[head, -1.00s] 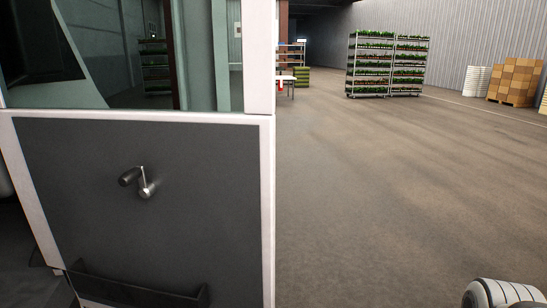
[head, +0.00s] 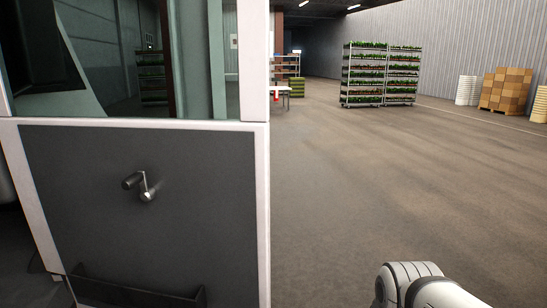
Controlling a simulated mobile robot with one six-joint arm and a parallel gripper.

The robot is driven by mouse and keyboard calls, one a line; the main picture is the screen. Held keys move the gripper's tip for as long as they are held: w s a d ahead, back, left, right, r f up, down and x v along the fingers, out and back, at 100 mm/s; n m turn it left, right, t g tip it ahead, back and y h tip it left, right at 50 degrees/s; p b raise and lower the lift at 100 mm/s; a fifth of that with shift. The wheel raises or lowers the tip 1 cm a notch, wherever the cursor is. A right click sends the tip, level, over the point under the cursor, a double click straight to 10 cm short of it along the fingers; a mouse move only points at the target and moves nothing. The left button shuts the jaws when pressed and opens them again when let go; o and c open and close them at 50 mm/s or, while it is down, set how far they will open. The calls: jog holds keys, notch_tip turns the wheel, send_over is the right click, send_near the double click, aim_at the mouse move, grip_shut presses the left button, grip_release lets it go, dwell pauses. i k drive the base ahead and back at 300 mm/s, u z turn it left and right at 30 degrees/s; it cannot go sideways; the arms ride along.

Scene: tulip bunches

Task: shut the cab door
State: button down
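The cab door (head: 90,235) fills the left half of the head view. It has a dark grey lower panel in a white frame, with a glass window (head: 205,60) above. A metal lever handle (head: 147,188) sits on the panel, and a dark shelf pocket (head: 135,290) is at the bottom. The door stands ajar, as far as I can tell, with dark cab interior showing past its left edge. Part of my white and grey arm shows at the bottom right, apart from the door. My gripper is out of the picture.
The concrete floor (head: 390,190) right of the door is clear. Further back stand plant trolleys (head: 362,80), a white table (head: 288,88), stacked cardboard boxes (head: 507,90) on a pallet and white bucket stacks (head: 467,90) along the corrugated wall.

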aim_at(203, 240)
jog(key=z, duration=0.05)
jog(key=i, duration=1)
jog(key=u, duration=0.05)
